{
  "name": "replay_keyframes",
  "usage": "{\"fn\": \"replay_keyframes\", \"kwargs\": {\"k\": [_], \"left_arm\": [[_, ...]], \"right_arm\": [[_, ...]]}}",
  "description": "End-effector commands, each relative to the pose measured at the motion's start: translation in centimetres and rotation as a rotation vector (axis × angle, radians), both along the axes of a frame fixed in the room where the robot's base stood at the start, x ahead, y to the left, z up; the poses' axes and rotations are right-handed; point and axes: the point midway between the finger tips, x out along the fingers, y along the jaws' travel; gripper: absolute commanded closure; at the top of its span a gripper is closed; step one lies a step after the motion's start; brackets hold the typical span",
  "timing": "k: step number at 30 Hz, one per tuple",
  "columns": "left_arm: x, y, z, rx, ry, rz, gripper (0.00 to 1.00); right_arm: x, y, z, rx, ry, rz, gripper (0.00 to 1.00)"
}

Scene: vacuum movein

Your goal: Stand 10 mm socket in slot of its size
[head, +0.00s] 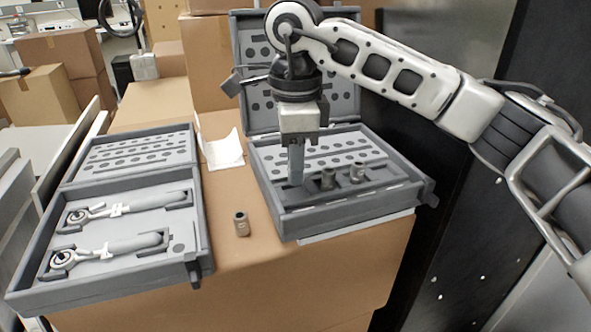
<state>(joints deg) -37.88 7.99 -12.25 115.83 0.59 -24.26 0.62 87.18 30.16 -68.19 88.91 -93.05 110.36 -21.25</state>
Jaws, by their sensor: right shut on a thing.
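My right gripper (296,182) points straight down into the front part of the open grey socket case (391,199) on the right. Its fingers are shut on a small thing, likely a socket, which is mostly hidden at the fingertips. Just right of the fingers, two metal sockets stand upright in the case: a near one (328,179) and another one (357,173). A further socket (241,224) stands upright on the cardboard, outside the case. No size marks are readable, so I cannot tell which is 10 mm. My left gripper is not in view.
An open grey tool case (203,235) with two ratchet-like tools lies on the left. A white paper (223,150) lies between the cases. The right case's raised lid (346,95) stands behind my right gripper. Bare cardboard shows between the cases.

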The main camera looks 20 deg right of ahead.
Motion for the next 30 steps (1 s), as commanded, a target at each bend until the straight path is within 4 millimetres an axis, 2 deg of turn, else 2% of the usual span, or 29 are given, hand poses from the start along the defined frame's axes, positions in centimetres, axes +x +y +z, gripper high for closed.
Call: {"fn": "replay_keyframes", "kwargs": {"k": [4,16,17,18,19,26,30], "left_arm": [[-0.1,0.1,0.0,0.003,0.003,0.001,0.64],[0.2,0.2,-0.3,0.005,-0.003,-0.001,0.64],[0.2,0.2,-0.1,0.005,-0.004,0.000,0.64],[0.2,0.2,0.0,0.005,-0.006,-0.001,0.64],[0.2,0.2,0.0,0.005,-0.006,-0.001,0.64],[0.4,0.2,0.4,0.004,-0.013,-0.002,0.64],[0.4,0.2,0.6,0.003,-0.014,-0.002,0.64]], "right_arm": [[-0.1,0.0,-2.1,-0.001,0.002,0.001,1.00],[-0.1,0.0,-2.9,0.000,0.000,0.002,1.00],[-0.1,0.0,-2.7,0.000,0.000,0.002,0.71],[-0.1,0.0,-2.7,0.000,0.000,0.002,0.60],[-0.1,0.0,-2.7,0.000,0.000,0.002,0.58],[-0.1,0.0,-2.7,0.000,0.001,0.002,0.58],[-0.1,0.0,-1.9,0.000,-0.001,0.002,0.58]]}}
